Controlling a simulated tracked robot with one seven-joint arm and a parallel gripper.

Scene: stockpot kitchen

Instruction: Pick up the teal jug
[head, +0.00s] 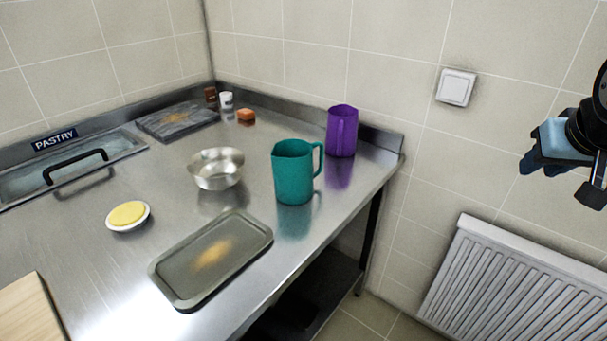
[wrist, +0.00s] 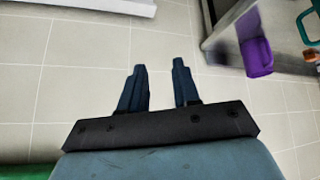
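The teal jug (head: 293,175) stands upright on the steel table, near its right front edge, with its handle on the right. Part of it shows at the top right corner of the wrist view (wrist: 306,24). My gripper (head: 567,175) is at the far right of the head view, in the air beyond the table's right end and well apart from the jug. In the wrist view my gripper (wrist: 160,82) has its two fingers apart with nothing between them.
A purple jug (head: 342,131) stands behind and right of the teal one. A metal bowl (head: 216,168) is to its left, a tray (head: 163,270) in front. A white dish (head: 127,225) lies further left. A radiator (head: 515,290) is on the wall below my gripper.

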